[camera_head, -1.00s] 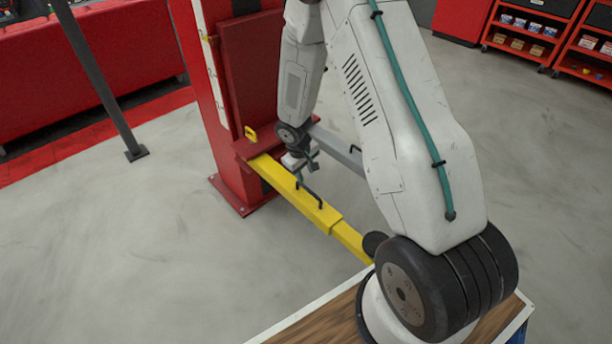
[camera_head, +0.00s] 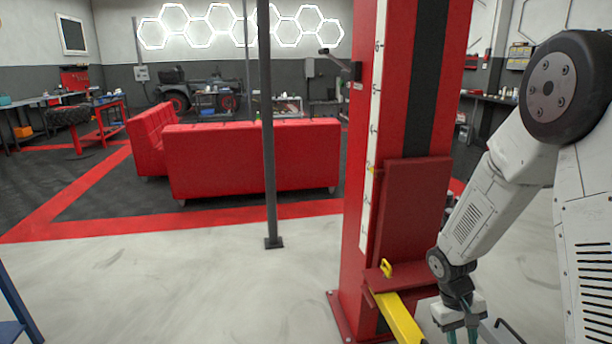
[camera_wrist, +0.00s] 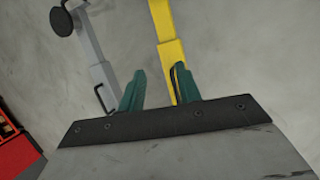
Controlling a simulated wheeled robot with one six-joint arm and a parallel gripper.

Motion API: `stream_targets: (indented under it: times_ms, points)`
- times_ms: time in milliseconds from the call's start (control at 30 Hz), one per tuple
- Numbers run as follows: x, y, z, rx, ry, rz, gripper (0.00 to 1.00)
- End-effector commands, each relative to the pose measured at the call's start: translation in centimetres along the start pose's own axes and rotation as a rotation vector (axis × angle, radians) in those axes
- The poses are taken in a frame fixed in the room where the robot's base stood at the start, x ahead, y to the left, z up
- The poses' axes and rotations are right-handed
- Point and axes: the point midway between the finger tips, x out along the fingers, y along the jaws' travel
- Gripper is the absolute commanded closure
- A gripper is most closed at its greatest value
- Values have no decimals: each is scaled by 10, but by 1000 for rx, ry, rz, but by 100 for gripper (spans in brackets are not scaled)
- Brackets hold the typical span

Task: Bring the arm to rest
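My gripper (camera_head: 461,330) hangs at the end of my white arm at the lower right of the head view, beside the yellow lift arm (camera_head: 398,318). Its tips are cut off by the bottom edge there. In the wrist view my gripper (camera_wrist: 160,92) shows two green fingers standing apart, with bare floor and part of the yellow lift arm (camera_wrist: 168,45) seen between and beyond them. It is open and holds nothing.
The red lift post (camera_head: 405,120) stands just left of my arm, with a grey lift arm (camera_wrist: 92,50) near the gripper. A dark pole (camera_head: 268,150) and red sofas (camera_head: 250,158) stand further back. Pale floor (camera_head: 170,285) is open at the left.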

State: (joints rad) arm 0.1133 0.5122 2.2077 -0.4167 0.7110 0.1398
Motion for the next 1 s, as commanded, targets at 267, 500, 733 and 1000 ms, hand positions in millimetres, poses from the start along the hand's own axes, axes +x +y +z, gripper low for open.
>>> stream_targets:
  times_ms: [267,500,733,1000]
  points:
    - [-101,-10,88,70,-13,-56,66]
    - [-162,-30,164,102,31,-127,66]
    - [-200,-52,230,112,131,-193,66]
    - [-227,-65,277,120,314,-226,66]
